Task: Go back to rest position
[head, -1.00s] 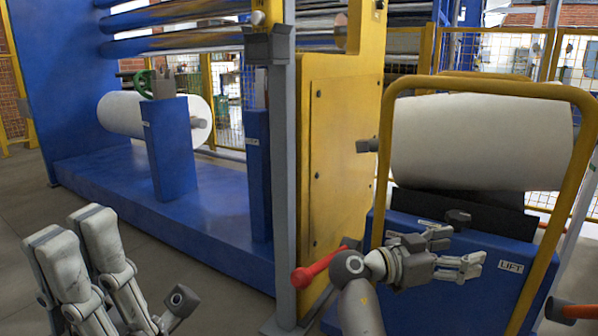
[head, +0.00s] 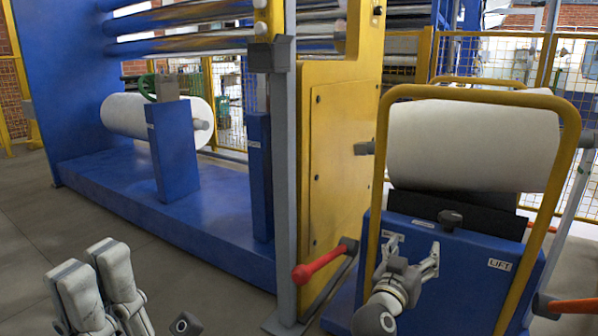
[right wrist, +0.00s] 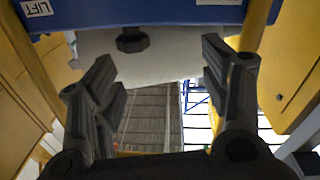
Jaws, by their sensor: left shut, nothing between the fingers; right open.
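My left gripper (head: 86,262) is at the lower left of the head view, its two pale grey fingers pointing up and close together, with nothing held. My right gripper (head: 413,249) is in front of the blue lift cart (head: 468,268), its fingers spread apart and pointing up in the picture. In the right wrist view the right gripper (right wrist: 160,62) is open and empty. A dark knob (right wrist: 132,39) of the cart shows beyond its fingers. Whether the right fingers touch the cart I cannot tell.
A white film roll (head: 472,142) lies on the cart, behind its yellow tube handle (head: 375,190). A red-handled lever (head: 318,265) sticks out left of my right arm. A blue machine base (head: 200,222) holds another white roll (head: 122,113). Grey floor (head: 50,225) is clear at left.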

